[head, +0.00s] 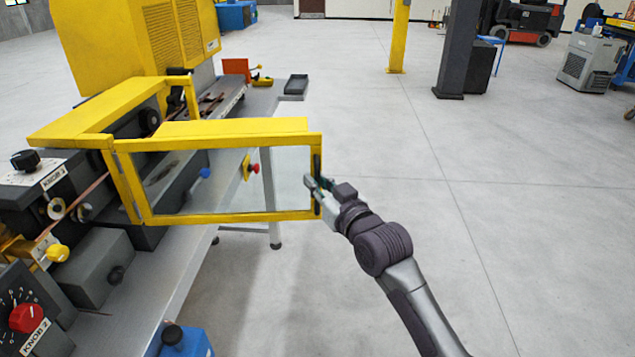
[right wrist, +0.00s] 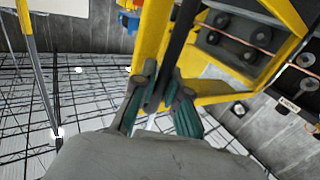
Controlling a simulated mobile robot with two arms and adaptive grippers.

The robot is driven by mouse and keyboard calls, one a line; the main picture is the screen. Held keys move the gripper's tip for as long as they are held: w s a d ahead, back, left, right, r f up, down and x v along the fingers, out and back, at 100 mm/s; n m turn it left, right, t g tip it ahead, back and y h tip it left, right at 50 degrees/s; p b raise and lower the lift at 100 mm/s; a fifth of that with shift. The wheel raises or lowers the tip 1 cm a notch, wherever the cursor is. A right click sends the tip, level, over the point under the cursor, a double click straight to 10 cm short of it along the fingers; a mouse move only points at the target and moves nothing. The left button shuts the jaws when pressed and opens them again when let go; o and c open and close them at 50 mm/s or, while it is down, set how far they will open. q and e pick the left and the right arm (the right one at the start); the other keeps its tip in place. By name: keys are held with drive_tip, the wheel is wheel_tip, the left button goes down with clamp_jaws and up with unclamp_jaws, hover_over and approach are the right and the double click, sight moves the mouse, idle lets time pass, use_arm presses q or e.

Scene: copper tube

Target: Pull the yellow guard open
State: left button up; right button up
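The yellow guard (head: 222,217) is a frame with a clear panel. It is swung out from the machine on its left-hand side and stands over the bench edge, reaching over the floor. A dark upright handle (head: 317,168) is on its outer right end. My right gripper (head: 316,188) is at this handle. In the right wrist view, the fingers (right wrist: 160,98) close around the dark handle bar (right wrist: 180,42), with the yellow frame (right wrist: 150,45) right behind it. My left gripper is in neither view.
Another yellow cover (head: 110,42) stands behind. The floor (head: 520,230) to the right is clear. A yellow post (head: 399,40) and a dark column (head: 458,50) stand far back.

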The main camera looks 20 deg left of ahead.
drive_tip(key=o, duration=0.4)
drive_tip(key=shift+c, duration=0.2)
drive_tip(key=v, duration=1.2)
drive_tip(key=shift+w+d, duration=0.1)
